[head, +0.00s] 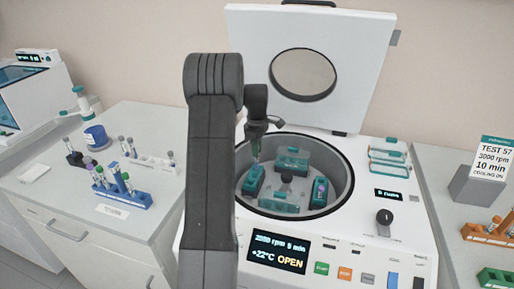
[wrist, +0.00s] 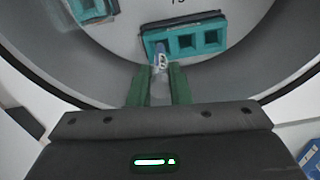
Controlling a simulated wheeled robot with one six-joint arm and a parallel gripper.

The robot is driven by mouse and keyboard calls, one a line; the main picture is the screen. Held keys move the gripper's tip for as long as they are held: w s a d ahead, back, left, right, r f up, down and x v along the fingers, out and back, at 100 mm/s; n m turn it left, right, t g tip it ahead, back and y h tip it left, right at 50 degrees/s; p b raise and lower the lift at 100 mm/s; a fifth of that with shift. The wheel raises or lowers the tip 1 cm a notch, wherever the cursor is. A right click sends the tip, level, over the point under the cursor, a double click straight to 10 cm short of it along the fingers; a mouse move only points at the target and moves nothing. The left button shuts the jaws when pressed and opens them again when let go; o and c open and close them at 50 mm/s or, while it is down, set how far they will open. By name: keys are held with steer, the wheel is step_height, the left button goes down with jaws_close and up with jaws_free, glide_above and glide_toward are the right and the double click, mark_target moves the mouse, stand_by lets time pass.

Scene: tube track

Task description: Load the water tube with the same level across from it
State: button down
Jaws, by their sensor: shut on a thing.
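The centrifuge (head: 355,222) has its lid (head: 352,35) raised and its bowl open. Several teal buckets sit on the rotor inside. A tube with a purple part (head: 320,186) stands in the right bucket (head: 318,200). My gripper (wrist: 158,78) is inside the bowl's upper left part, its green fingers shut on a clear, pale tube (wrist: 160,62). The tube's end is at the left hole of a teal bucket (wrist: 188,43), the left bucket (head: 253,184) in the head view. I cannot tell whether it has entered the hole. The tube's liquid level is unclear.
The bowl wall (wrist: 265,85) is close around my gripper. A blue rack (head: 125,193) and a white rack (head: 150,162) with tubes stand on the left bench. An orange rack (head: 487,234) and a test card (head: 492,160) stand right.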

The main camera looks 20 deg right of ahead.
steer(key=shift+f, duration=0.3)
steer(key=shift+f+b, duration=0.8)
steer(key=shift+f, duration=0.7)
steer(key=c, duration=1.3)
jaws_free()
steer(key=shift+o, duration=0.2)
step_height(320, 180, up, 14)
steer(key=shift+f+b, duration=0.1)
steer(key=shift+b, duration=0.25)
